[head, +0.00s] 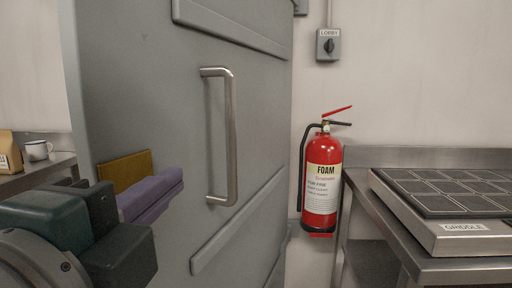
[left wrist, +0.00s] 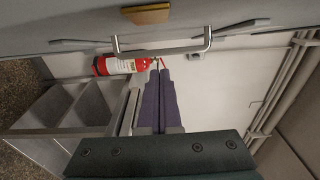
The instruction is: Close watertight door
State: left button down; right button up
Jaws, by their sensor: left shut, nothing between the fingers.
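The watertight door (head: 155,80) is a large grey panel with raised ribs, filling the left and middle of the head view. It stands ajar, out from the pale wall. It crosses the top of the left wrist view (left wrist: 225,12). Its steel bar handle (head: 231,140) is upright in the head view and also shows in the left wrist view (left wrist: 165,51). My left gripper (head: 180,179) is shut and empty, in front of the door, left of the handle. Its purple fingertips (left wrist: 159,72) point toward the handle without gripping it. My right gripper is out of view.
A brass-coloured block (head: 125,168) is on the door behind my left fingers. A red foam extinguisher (head: 322,190) hangs on the wall right of the door. A griddle (head: 450,230) sits on a steel counter at right. A mug (head: 38,150) stands at far left.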

aim_at(165, 161)
pick_arm(q)
jog(key=w, duration=0.2)
jog(key=w+a, duration=0.1)
jog(key=w, duration=0.2)
jog(key=w+a, duration=0.1)
jog(key=w, duration=0.1)
jog(key=shift+w+a+p, duration=0.15)
jog(key=shift+w+p, duration=0.15)
jog(key=shift+w+a, duration=0.2)
jog(key=shift+a, duration=0.25)
